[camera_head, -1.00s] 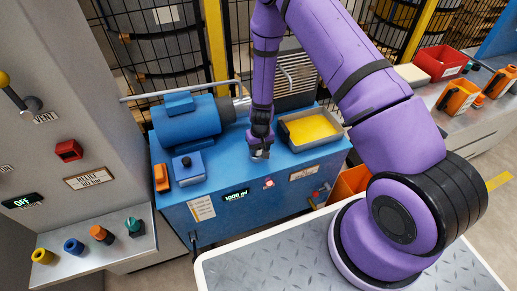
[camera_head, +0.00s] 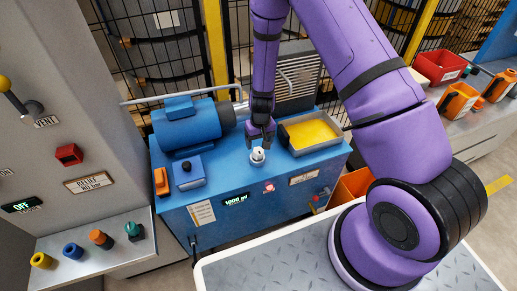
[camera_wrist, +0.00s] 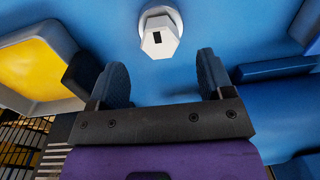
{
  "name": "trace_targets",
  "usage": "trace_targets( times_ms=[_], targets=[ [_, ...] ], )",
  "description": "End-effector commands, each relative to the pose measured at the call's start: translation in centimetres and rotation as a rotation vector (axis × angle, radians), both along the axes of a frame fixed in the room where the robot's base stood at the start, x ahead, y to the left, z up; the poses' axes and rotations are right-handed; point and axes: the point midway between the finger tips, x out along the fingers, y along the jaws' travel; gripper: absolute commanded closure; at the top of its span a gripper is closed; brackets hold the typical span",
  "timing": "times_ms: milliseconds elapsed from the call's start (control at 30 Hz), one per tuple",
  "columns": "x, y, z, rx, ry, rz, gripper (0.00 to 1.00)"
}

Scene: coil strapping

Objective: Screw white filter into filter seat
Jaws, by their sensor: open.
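The white filter (camera_head: 257,155) stands on the blue machine's top, at the front edge near the middle. In the wrist view the white filter (camera_wrist: 158,36) has a hexagonal cap with a dark rectangle on it. A pale round ring (camera_wrist: 160,13), which looks like the filter seat, shows around its base. I cannot tell how deep the filter sits in it. My gripper (camera_head: 260,136) is open and empty, just above and behind the filter. In the wrist view my gripper (camera_wrist: 160,80) has its two fingers apart, with the filter beyond their tips and not touched.
A tray of yellow liquid (camera_head: 312,132) sits right of the filter on the blue machine (camera_head: 225,170). A blue motor (camera_head: 187,124) stands to the left, with a small blue box (camera_head: 188,172) and an orange object (camera_head: 161,181). The top between box and filter is clear.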

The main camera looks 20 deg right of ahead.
Motion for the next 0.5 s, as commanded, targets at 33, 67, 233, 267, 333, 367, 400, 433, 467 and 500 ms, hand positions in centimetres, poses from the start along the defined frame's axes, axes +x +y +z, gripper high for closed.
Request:
trace_targets(
  times_ms=[33, 67, 233, 267, 333, 367, 400, 433, 467, 500],
  targets=[
    [0.0, 0.0, 0.9, 0.0, -0.002, 0.001, 0.26],
    [0.0, 0.0, 1.3, 0.0, -0.003, 0.001, 0.26],
    [0.0, -0.2, 3.1, 0.0, -0.002, 0.0, 0.26],
    [0.0, -0.2, 3.3, 0.0, -0.001, 0.0, 0.26],
    [0.0, -0.2, 3.7, 0.0, 0.0, 0.0, 0.26],
    [0.0, -0.2, 3.8, 0.0, 0.0, 0.0, 0.26],
    [0.0, -0.2, 3.9, 0.0, 0.001, 0.0, 0.26],
    [-0.1, -0.2, 4.0, 0.0, 0.002, 0.0, 0.26],
    [-0.1, -0.3, 4.0, 0.0, 0.004, -0.001, 0.26],
    [-0.1, -0.3, 4.0, 0.0, 0.008, -0.002, 0.26]
  ],
)
